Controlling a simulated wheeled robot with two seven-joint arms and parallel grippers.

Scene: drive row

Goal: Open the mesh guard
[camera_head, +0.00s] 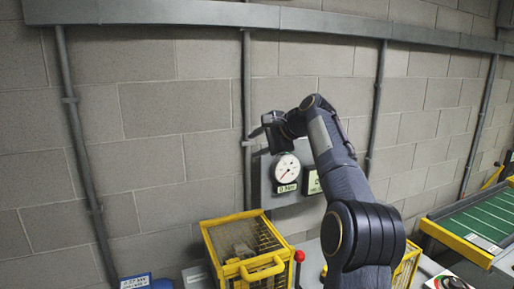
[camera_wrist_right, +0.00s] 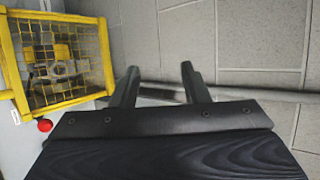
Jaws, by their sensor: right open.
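The mesh guard (camera_head: 262,271) is a yellow-framed cage with wire mesh, low in the middle of the head view. A yellow bar handle shows at its front, and the mesh appears to lie closed over grey machine parts. It also shows at the upper left of the right wrist view (camera_wrist_right: 67,102). My right gripper (camera_head: 262,131) is raised in front of the wall, above the guard and apart from it. In the right wrist view its two fingers (camera_wrist_right: 159,71) are spread with nothing between them. My left gripper is not in view.
A dial gauge (camera_head: 287,168) on a grey wall panel is just below my right gripper. A red knob (camera_head: 299,256) stands right of the guard. A green conveyor (camera_head: 488,218) with yellow edges is at right. Vertical pipes run along the wall.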

